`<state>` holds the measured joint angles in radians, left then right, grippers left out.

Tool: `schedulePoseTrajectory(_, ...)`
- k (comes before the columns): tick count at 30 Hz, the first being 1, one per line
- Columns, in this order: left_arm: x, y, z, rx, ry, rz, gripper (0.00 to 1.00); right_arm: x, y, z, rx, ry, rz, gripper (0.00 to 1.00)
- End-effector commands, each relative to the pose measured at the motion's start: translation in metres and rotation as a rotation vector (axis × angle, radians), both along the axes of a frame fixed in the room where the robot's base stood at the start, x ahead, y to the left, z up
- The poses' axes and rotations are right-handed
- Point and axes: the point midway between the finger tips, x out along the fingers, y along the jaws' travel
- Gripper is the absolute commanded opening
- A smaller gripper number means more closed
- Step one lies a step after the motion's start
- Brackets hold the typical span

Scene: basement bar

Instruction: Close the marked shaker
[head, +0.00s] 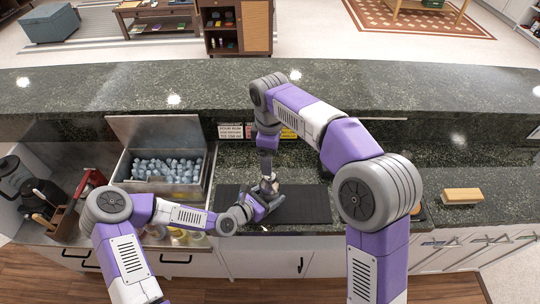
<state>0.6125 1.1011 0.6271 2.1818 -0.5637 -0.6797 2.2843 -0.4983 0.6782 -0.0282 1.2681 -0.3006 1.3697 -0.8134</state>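A small metallic shaker (268,186) stands at the black bar mat on the counter, mostly covered by my two grippers. My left gripper (264,204) reaches in low from the left and is at the shaker's side. My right gripper (267,173) points straight down from above and is at the shaker's top. The fingers are too small and overlapped to tell whether either is open or shut. Whether the lid is on the shaker cannot be made out.
The black mat (305,205) extends right of the shaker. An open ice bin (125,172) sits to the left, with bottles and a wooden caddy (62,222) beyond. A wooden-topped block (462,196) lies on the right counter. A raised stone ledge (430,90) runs behind.

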Motion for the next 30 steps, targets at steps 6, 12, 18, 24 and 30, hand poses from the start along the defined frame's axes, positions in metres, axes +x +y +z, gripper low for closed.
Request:
schedulePoseTrajectory(6, 0.0, 0.0, 0.001, 0.0, -0.001, 0.0, 0.91, 0.0, 0.0, 0.0, 0.0, 0.0, 0.0, 0.9)
schedulePoseTrajectory(12, 0.0, 0.0, 0.0, -0.001, -0.001, 0.0, 0.98, 0.0, 0.0, -0.001, 0.0, 0.0, 0.0, 0.9)
schedulePoseTrajectory(18, -0.003, 0.003, 0.001, -0.001, 0.001, 0.0, 0.98, 0.0, 0.0, -0.001, 0.0, 0.0, 0.0, 0.9)
schedulePoseTrajectory(24, -0.021, 0.023, 0.009, 0.0, 0.001, 0.004, 0.98, 0.0, 0.0, -0.001, 0.0, 0.0, 0.0, 0.9)
schedulePoseTrajectory(30, -0.04, 0.042, 0.018, -0.001, 0.001, 0.003, 0.98, 0.0, 0.0, 0.0, 0.0, 0.0, 0.0, 0.9)
